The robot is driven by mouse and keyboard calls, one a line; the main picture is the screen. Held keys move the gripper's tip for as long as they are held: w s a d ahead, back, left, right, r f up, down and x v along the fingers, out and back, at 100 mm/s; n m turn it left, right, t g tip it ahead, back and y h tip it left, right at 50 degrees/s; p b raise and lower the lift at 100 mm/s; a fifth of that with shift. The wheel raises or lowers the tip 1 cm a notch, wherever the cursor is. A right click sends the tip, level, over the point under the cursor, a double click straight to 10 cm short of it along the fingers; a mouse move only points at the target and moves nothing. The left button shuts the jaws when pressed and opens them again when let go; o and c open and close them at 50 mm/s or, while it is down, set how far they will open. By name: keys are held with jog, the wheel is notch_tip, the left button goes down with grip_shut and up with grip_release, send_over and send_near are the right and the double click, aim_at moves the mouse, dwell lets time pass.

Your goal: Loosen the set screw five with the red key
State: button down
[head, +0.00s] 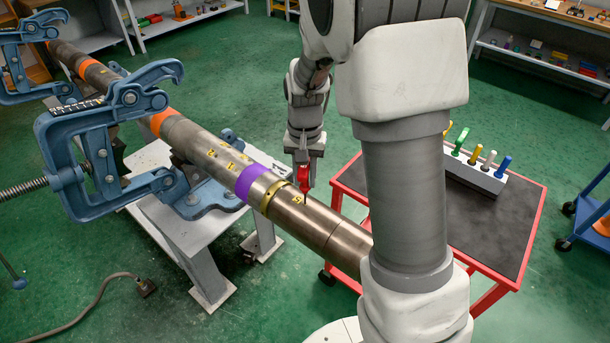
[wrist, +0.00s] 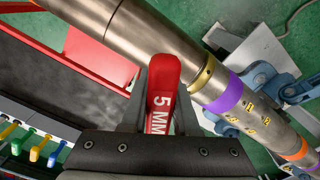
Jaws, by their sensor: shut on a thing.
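My gripper (head: 304,158) is shut on the red key (head: 304,178), above the near part of the pipe. In the wrist view the key's red handle (wrist: 164,85), marked "5 MM", stands between the fingers. In the head view its thin dark shaft points down at the steel pipe (head: 325,232), beside a yellow number mark (head: 298,200) that looks like a 5. The tip meets or nearly meets the pipe; I cannot tell whether it is seated in the set screw. The screw itself is hidden or too small to make out. The wrist view hides the shaft and tip.
Blue vises (head: 105,150) hold the pipe, which has a brass ring (head: 275,197), a purple band (head: 247,183) and orange bands. The red-framed cart (head: 500,288) at right carries a white rack (head: 470,170) of coloured keys. A hose (head: 95,295) lies on the green floor.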

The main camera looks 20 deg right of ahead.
jog(key=shift+s+f, duration=0.1)
jog(key=shift+f, duration=0.05)
dwell(0.8)
jog(key=shift+n, duration=0.3)
jog(key=n+b, duration=0.1)
jog(key=n, duration=0.4)
jog(key=shift+f, duration=0.1)
jog(key=shift+s+d+n, duration=0.1)
jog(key=shift+n, duration=0.3)
jog(key=n, duration=0.5)
jog(key=shift+n, duration=0.3)
jog(key=n+p, duration=0.1)
jog(key=n, duration=0.2)
jog(key=shift+n, duration=0.3)
jog(key=shift+n+p, duration=0.4)
jog(key=shift+n, duration=0.8)
